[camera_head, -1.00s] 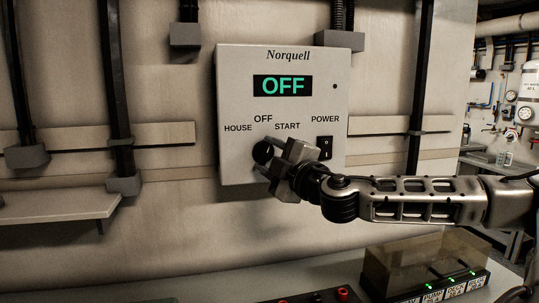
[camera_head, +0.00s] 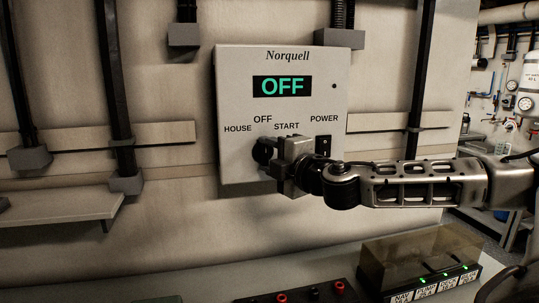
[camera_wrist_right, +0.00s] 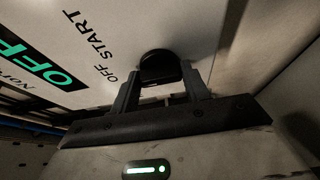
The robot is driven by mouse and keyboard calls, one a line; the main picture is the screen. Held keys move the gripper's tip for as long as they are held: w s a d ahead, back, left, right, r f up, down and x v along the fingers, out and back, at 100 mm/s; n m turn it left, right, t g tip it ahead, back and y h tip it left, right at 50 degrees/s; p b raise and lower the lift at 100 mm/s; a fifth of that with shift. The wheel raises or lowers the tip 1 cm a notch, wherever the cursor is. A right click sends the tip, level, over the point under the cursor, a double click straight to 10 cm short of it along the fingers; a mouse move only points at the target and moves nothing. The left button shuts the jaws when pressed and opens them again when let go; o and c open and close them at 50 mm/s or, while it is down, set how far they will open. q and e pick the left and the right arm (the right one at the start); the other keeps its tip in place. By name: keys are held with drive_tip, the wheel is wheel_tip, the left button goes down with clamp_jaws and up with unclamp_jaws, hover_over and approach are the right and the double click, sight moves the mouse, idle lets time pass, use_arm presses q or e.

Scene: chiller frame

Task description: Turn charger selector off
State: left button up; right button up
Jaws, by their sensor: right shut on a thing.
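The charger box (camera_head: 235,90) is a light grey Norquell panel on the wall, and its display (camera_head: 283,86) reads OFF in green. The black selector knob (camera_head: 262,152) sits below the HOUSE, OFF and START labels. My right gripper (camera_head: 272,153) reaches in from the right with its fingers at the knob. In the right wrist view the dark knob (camera_wrist_right: 160,67) sits between the two fingers (camera_wrist_right: 160,88), which are shut on it. The gripper partly hides the knob in the head view. My left gripper is not in view.
The black POWER switch (camera_head: 323,146) is just right of my gripper, partly beside my arm. A clear-covered box with labelled, green-lit switches (camera_head: 425,262) stands on the bench below. A shelf (camera_head: 60,212) juts out at the left.

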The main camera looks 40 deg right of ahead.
drive_tip(key=o, duration=1)
drive_tip(key=shift+s+a+f+b, duration=0.1)
drive_tip(key=shift+s+b, duration=0.3)
drive_tip(key=shift+b, duration=0.05)
use_arm(q)
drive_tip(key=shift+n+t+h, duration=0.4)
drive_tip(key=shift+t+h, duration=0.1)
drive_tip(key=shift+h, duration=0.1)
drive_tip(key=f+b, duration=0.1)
drive_tip(key=b, duration=0.3)
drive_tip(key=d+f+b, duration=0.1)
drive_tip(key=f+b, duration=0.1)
drive_tip(key=b, duration=0.1)
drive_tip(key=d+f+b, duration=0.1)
drive_tip(key=b, duration=0.3)
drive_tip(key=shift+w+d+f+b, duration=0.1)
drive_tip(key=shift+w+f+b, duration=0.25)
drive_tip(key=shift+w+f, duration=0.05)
use_arm(e)
drive_tip(key=s+a, duration=0.1)
drive_tip(key=s, duration=1.4)
drive_tip(key=shift+a, duration=0.35)
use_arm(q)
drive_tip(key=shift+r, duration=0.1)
